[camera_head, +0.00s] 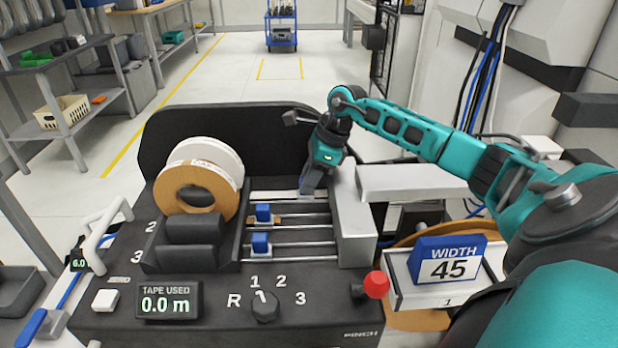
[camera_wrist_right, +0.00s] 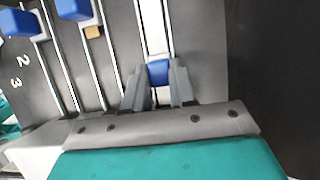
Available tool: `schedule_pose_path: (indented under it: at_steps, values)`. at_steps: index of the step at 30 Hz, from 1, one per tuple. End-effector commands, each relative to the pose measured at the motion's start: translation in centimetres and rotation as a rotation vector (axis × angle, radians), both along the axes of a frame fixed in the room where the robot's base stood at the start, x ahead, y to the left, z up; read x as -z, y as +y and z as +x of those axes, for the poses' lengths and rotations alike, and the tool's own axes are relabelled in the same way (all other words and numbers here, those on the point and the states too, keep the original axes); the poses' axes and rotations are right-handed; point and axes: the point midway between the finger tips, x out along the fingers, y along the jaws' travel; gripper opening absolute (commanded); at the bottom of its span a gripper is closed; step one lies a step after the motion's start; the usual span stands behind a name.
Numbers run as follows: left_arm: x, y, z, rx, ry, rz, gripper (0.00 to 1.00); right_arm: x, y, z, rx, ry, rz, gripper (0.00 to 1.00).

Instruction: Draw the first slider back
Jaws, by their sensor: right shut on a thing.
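My right gripper (camera_head: 306,190) reaches down to the farthest rail of the black machine, at its right end near the grey block. In the right wrist view my right gripper (camera_wrist_right: 160,90) is shut on the first slider, a blue block (camera_wrist_right: 158,72) between its two grey fingers. The fingers hide this slider in the head view. A second blue slider (camera_head: 263,212) sits on the middle rail and a third blue slider (camera_head: 260,242) on the nearest rail, both further left. My left gripper is out of view.
Tape rolls (camera_head: 195,190) stand at the left of the rails. A grey block (camera_head: 352,215) bounds the rails on the right. The front panel has a selector knob (camera_head: 264,307), a "0.0 m" display (camera_head: 168,301) and a red ball knob (camera_head: 376,284). A "WIDTH 45" sign (camera_head: 448,262) stands right.

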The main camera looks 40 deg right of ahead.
Motion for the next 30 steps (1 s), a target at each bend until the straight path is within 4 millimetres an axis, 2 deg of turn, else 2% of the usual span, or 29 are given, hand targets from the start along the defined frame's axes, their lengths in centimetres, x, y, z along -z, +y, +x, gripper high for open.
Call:
schedule_pose_path:
  at_steps: [1, 3, 16, 20, 24, 30]
  values:
    - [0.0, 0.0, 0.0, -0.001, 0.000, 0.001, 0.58, 0.0, 0.0, 0.0, 0.000, -0.001, 0.001, 0.06]
    - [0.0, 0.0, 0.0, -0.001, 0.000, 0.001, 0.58, 0.0, 0.0, 0.0, 0.000, -0.001, 0.001, 0.00]
    - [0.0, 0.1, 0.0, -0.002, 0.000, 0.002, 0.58, -0.1, 0.4, 0.4, -0.001, -0.003, 0.003, 0.00]
    - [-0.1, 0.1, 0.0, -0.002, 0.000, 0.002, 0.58, -0.1, 2.2, 1.9, -0.001, -0.004, 0.007, 0.00]
    - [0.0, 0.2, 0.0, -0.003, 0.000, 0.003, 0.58, -0.1, 4.9, 4.1, -0.003, -0.004, 0.007, 0.00]
    - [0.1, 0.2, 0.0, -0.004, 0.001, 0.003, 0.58, -0.1, 7.1, 6.0, 0.000, -0.003, 0.002, 0.00]
